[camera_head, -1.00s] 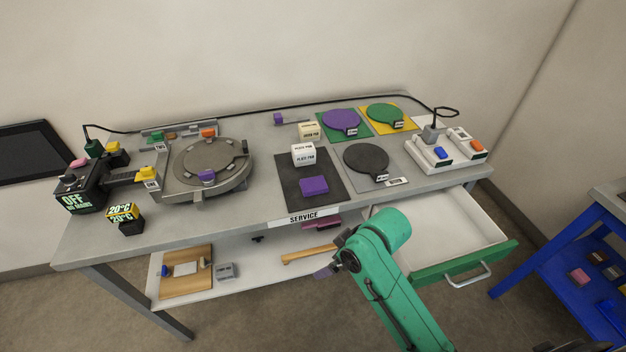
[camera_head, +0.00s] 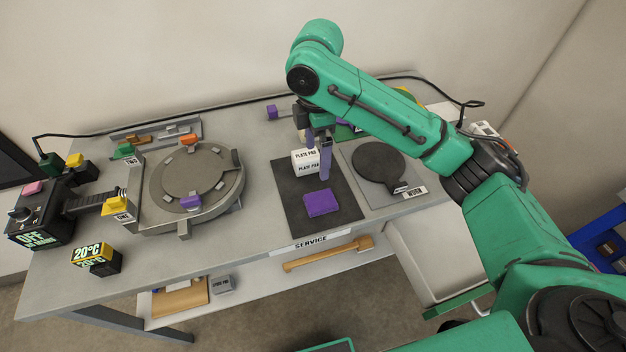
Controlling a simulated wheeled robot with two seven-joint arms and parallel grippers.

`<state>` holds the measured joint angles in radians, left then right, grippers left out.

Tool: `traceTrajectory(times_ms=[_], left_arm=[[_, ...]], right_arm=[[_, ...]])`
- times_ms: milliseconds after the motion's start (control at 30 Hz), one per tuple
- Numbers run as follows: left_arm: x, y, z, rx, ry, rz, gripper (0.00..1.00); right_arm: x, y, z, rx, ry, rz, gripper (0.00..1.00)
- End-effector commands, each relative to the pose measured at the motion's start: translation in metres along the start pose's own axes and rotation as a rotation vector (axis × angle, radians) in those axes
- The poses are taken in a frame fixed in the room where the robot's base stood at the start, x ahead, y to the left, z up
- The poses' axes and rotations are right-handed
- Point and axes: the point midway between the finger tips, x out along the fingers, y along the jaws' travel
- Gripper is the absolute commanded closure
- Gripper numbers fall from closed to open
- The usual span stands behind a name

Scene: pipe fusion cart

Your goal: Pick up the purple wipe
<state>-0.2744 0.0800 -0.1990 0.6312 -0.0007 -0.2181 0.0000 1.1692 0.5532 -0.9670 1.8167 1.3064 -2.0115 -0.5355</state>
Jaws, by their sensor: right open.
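A purple block, which looks like the purple wipe (camera_head: 321,203), lies flat on the black service mat (camera_head: 290,218) near the table's front edge. My right gripper (camera_head: 317,160) points down over the back part of the mat, with its purple fingers apart. It is behind the wipe in the picture and not touching it. The white plate pad block (camera_head: 303,163) shows beside and between the fingers. My left gripper is not in view.
A round grey machine (camera_head: 195,175) with a small purple piece (camera_head: 191,202) on it stands left. A black disc (camera_head: 379,163) lies right of the mat. Another purple block (camera_head: 272,112) sits at the back. My right arm hides much of the right side, including the coloured discs.

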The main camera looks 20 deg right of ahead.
Motion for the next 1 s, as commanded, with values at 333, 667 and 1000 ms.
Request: traceTrajectory(times_ms=[333,667,1000], left_arm=[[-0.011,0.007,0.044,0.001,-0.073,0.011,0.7],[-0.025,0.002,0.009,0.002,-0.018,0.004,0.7],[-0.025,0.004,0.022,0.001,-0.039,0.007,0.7]], right_arm=[[0.077,-0.001,0.0,0.001,0.0,-0.004,0.0],[0.129,0.002,0.006,0.001,0.001,-0.002,0.0],[0.143,0.002,0.006,-0.001,0.002,0.002,0.15]])
